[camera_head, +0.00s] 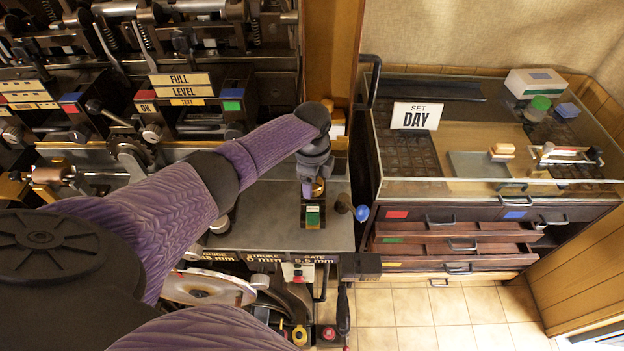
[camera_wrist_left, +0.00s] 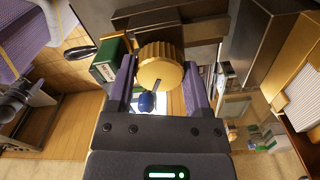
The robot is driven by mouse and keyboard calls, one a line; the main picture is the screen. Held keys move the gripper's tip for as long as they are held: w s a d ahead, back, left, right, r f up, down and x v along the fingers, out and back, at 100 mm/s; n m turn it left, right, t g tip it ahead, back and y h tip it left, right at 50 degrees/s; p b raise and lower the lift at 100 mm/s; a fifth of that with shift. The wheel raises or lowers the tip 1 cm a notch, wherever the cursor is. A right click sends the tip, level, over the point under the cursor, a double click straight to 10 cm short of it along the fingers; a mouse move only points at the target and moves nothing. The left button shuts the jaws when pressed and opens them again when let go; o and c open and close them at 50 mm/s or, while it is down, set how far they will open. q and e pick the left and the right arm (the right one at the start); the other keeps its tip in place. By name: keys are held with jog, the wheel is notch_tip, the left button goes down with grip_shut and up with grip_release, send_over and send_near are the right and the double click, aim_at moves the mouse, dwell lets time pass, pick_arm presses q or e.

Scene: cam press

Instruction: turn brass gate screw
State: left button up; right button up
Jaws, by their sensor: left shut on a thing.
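The brass gate screw (camera_wrist_left: 160,66) is a ribbed round knob with a dark slot, seen in the left wrist view between my left gripper's fingers. My left gripper (camera_wrist_left: 158,92) is shut on it, one finger at each side. In the head view the left gripper (camera_head: 312,188) points down over the grey metal plate, and a small bit of the brass screw (camera_head: 318,187) shows beside it. A small green-fronted block (camera_head: 313,216) stands just below the gripper and also shows in the left wrist view (camera_wrist_left: 112,60). My right gripper does not show.
A blue ball-shaped knob (camera_head: 362,213) is just right of the gripper. The press machinery (camera_head: 190,100) fills the left. The grey plate (camera_head: 260,215) has free room left of the block.

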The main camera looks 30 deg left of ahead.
pick_arm(q)
jog(key=shift+w+m, duration=0.1)
jog(key=shift+m, duration=1)
jog(key=o, duration=1.3)
notch_tip(320, 180, up, 10)
jog(key=shift+p, duration=0.55)
